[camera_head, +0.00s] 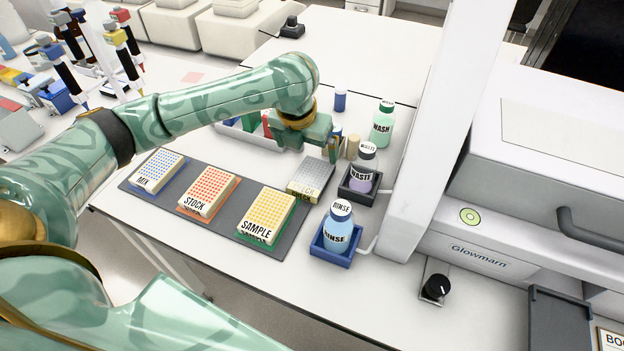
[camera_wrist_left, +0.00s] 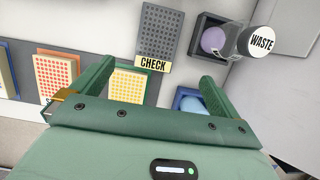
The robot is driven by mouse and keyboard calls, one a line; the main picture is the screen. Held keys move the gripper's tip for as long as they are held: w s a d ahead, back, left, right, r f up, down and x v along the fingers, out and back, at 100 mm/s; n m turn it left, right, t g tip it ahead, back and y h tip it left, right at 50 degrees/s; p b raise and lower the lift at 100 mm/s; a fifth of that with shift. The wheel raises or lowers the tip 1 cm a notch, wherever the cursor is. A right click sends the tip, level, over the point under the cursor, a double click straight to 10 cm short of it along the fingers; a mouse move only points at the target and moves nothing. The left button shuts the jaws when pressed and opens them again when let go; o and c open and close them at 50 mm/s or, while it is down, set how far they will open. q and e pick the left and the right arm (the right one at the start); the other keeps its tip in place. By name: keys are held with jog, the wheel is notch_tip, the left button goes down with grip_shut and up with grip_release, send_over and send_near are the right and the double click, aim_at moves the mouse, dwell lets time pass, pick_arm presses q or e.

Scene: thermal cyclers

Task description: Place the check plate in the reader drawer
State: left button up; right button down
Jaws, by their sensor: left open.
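The check plate (camera_head: 311,180) is a grey plate at the right end of the dark mat, beside the yellow sample plate. In the left wrist view the check plate (camera_wrist_left: 160,30) lies beyond my fingers, its yellow CHECK label facing them. My left gripper (camera_head: 333,148) is above and behind the plate in the head view. The left gripper (camera_wrist_left: 157,80) is open in the wrist view, with nothing between its fingers. The Glowmarn reader (camera_head: 490,245) stands at the right. A dark tray-like part (camera_head: 556,318) shows low in front of it; I cannot tell if this is its drawer.
The stock plate (camera_head: 208,191), mix plate (camera_head: 159,170) and sample plate (camera_head: 267,215) sit on the mat (camera_head: 226,232). The waste bottle (camera_head: 362,178) and rinse bottle (camera_head: 338,232) stand in holders right of the check plate. A white upright post (camera_head: 425,140) rises between them and the reader.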

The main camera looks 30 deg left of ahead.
pick_arm(q)
jog(key=b, duration=0.3)
send_over(312, 175)
jog(key=s, duration=0.2)
jog(key=f, duration=0.8)
jog(key=shift+d, duration=0.3)
jog(key=b+x, duration=0.2)
jog(key=x, duration=0.3)
jog(key=shift+w+a+f, duration=0.1)
jog(key=shift+a+f, duration=0.1)
jog(key=shift+r, duration=0.15)
jog(key=shift+c, duration=0.7)
jog(key=c, duration=1)
